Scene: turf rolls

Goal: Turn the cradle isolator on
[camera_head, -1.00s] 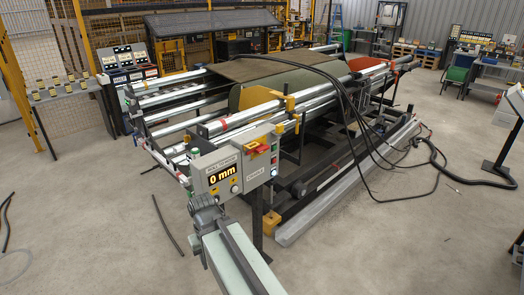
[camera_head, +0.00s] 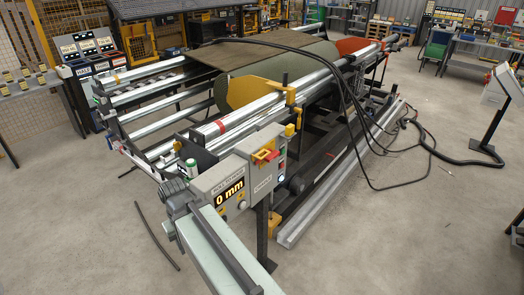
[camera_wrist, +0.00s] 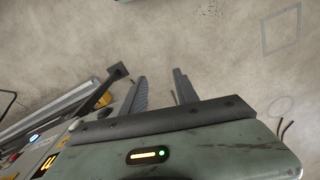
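A grey control box (camera_head: 231,184) carries an amber display reading "0 mm". On its right side is a red handle on a yellow plate (camera_head: 265,155), above a label that seems to read "CRADLE"; I take this as the cradle isolator. I cannot tell its position from the handle. My arm reaches up from the bottom of the head view, its end near the box's left side. In the wrist view my gripper (camera_wrist: 160,76) is open and empty, its fingers apart over bare floor. Part of the box (camera_wrist: 38,150) shows at lower left there.
The roll machine (camera_head: 255,100) with steel rails stands behind the box, and black hoses (camera_head: 350,110) loop over it to the floor. A grey floor rail (camera_head: 325,190) runs along its right side. Bare concrete (camera_head: 400,240) lies clear at the right front.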

